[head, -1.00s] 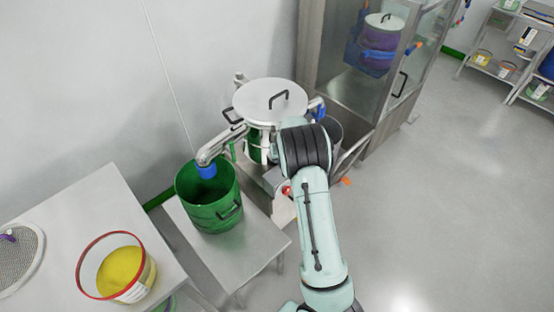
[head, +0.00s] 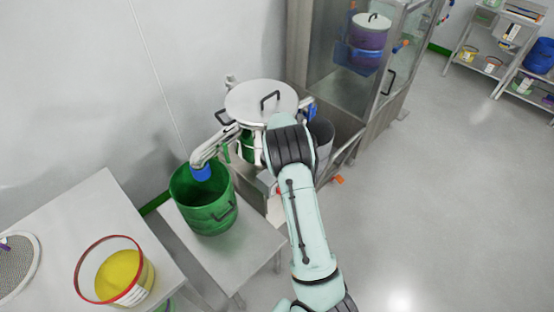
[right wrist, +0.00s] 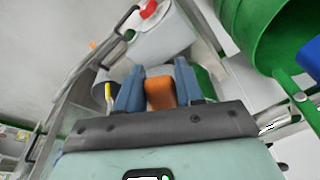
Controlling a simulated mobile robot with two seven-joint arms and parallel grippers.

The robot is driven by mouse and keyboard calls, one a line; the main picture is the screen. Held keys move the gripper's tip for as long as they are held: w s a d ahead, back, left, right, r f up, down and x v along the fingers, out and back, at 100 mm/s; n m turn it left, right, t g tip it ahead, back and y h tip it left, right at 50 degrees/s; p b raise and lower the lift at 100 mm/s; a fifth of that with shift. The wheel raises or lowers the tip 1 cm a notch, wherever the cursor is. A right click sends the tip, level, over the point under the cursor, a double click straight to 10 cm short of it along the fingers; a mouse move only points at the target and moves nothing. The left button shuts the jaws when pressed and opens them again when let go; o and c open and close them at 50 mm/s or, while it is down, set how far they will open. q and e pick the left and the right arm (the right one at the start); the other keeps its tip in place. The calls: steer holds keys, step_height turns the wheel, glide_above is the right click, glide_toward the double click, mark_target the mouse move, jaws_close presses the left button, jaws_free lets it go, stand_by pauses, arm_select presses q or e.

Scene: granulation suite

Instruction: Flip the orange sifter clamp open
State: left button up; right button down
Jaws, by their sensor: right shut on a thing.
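The sifter, with a round white lid (head: 255,98) and black handles, stands against the wall in the head view. The orange clamp (right wrist: 159,93) shows in the right wrist view, between the two blue fingers of my right gripper (right wrist: 158,84). The gripper is shut on it. In the head view my right arm reaches up to the sifter's front, and its forearm hides the gripper and the clamp. My left gripper is in neither view.
A green bin (head: 205,205) stands below the sifter's spout on a steel bench (head: 247,245). A red-rimmed tub of yellow powder (head: 116,270) is on the left table (head: 95,205). A steel glass-sided cabinet (head: 335,80) stands behind. The floor at right is clear.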

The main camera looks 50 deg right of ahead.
steer(key=shift+w+d+r+t, duration=0.15)
steer(key=shift+w+d+r, duration=0.1)
steer(key=shift+w+r, duration=0.15)
steer(key=shift+w+d+r+t, duration=0.15)
steer(key=shift+w+d+r, duration=0.1)
steer(key=shift+r, duration=0.25)
steer(key=c, duration=0.8)
jaws_free()
steer(key=shift+w, duration=0.1)
steer(key=shift+w+f, duration=0.15)
steer(key=shift+f, duration=0.2)
steer(key=shift+s+r, duration=0.1)
steer(key=shift+s, duration=0.1)
steer(key=v, duration=1.3)
steer(key=shift+w+a, duration=0.15)
steer(key=shift+w, duration=0.15)
steer(key=shift+b, duration=0.3)
